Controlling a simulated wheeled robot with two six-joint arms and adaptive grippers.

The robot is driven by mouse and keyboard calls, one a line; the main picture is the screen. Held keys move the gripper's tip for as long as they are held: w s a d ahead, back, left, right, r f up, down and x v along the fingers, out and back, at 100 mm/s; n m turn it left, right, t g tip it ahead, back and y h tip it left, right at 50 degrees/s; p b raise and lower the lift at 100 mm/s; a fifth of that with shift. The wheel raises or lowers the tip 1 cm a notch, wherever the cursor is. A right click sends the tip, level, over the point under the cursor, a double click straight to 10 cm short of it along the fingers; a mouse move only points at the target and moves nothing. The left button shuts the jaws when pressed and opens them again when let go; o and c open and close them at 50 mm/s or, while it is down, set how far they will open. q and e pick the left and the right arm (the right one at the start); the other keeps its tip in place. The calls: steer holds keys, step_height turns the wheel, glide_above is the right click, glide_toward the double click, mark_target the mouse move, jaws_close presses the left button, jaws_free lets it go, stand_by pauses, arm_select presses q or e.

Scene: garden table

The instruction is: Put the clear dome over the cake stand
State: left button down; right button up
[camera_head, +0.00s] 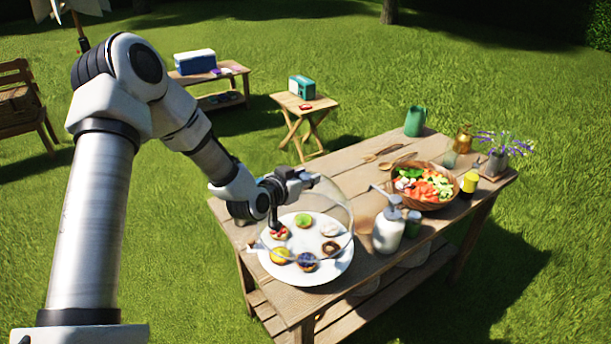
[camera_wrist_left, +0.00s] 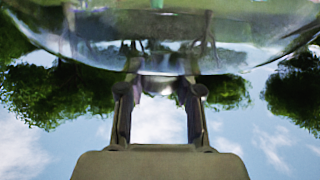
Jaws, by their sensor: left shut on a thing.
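A white round cake stand (camera_head: 295,278) with several small pastries on it stands at the near left end of the wooden table. The clear dome (camera_head: 338,207) shows faintly over and around the pastries. Its lower rim is hard to make out, so I cannot tell whether it touches the stand. My left gripper (camera_head: 300,180) is at the dome's top and shut on it. In the left wrist view the dome (camera_wrist_left: 220,55) fills the upper part, with the fingers of the left gripper (camera_wrist_left: 160,85) against it. My right gripper is not in view.
A white pump bottle (camera_head: 388,232) and a small jar stand close to the right of the stand. A salad bowl (camera_head: 424,198), a yellow bottle (camera_head: 470,182), a flower pot (camera_head: 496,163) and a green pitcher (camera_head: 415,121) are farther back. Wooden utensils (camera_head: 384,153) lie on the table.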

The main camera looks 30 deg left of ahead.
mark_target(284, 214)
arm_select(q)
steer(key=shift+f+b, duration=2.7)
steer(key=shift+f, duration=0.85)
steer(key=shift+f+b, duration=0.35)
steer(key=shift+f, duration=0.1)
steer(key=c, duration=0.7)
jaws_free()
steer(key=shift+s, duration=0.1)
steer(key=v, duration=1)
steer(key=shift+s+a+r, duration=0.1)
steer(key=shift+s+r, duration=0.1)
steer(key=shift+s+d+r, duration=0.15)
steer(key=shift+s+d, duration=0.05)
steer(key=shift+s, duration=0.5)
